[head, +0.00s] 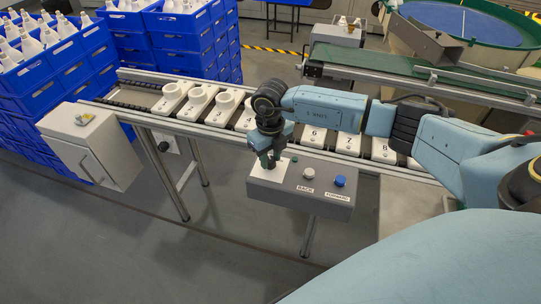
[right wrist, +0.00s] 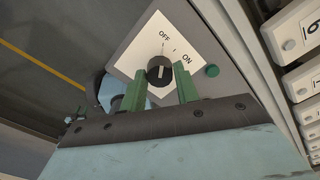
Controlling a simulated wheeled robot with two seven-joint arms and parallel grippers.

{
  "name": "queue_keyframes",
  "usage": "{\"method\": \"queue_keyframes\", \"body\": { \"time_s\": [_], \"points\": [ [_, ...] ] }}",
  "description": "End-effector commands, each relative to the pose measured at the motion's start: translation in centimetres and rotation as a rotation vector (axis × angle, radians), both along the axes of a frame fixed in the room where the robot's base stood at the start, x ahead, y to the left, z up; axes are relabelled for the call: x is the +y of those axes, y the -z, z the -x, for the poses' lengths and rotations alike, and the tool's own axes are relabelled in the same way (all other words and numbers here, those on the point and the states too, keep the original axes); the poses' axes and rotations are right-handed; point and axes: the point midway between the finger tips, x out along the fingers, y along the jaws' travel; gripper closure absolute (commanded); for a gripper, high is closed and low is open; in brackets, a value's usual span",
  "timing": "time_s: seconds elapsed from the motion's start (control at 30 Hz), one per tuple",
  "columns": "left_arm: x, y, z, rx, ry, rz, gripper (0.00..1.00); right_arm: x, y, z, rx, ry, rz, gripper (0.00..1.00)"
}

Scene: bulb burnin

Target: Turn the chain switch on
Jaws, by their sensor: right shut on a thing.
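The chain switch is a round black knob (right wrist: 160,70) with a white pointer line, on a white plate (right wrist: 140,55) marked OFF and ON. Its pointer line appears to lie toward the OFF mark. The plate is at the left end of a grey control box (head: 318,196) in the head view, where my gripper hides the knob. My right gripper (head: 268,160) is over the plate, its green fingers on either side of the knob, shut on it. It also shows in the right wrist view (right wrist: 159,82). My left gripper is not in view.
The box also carries a white BACK button (head: 308,173) and a blue button (head: 340,181). Behind it runs a conveyor (head: 130,96) with several numbered white holders (head: 200,103). A grey cabinet (head: 95,145) stands left, before blue crates (head: 60,65). Floor in front is clear.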

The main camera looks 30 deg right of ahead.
Motion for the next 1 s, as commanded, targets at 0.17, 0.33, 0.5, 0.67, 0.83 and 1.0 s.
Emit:
{"method": "queue_keyframes", "body": {
  "time_s": [0.17, 0.33, 0.5, 0.67, 0.83, 1.0],
  "points": [
    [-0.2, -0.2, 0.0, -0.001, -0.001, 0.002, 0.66, 0.0, -0.1, 0.0, 0.000, 0.022, -0.001, 0.92],
    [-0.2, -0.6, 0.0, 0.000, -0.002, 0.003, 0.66, 0.0, -0.2, 0.0, 0.000, 0.089, -0.001, 0.92],
    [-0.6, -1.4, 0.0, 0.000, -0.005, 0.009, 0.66, 0.0, -0.3, 0.0, -0.001, 0.210, -0.001, 0.92],
    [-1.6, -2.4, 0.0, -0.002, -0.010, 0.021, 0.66, 0.0, -0.3, 0.0, -0.001, 0.356, -0.001, 0.92],
    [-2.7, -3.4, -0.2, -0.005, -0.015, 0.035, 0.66, 0.1, -0.4, -0.1, -0.001, 0.518, -0.001, 0.92],
    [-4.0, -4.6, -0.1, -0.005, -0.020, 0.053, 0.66, 0.0, -0.4, -0.1, -0.001, 0.681, -0.001, 0.92]
  ]
}}
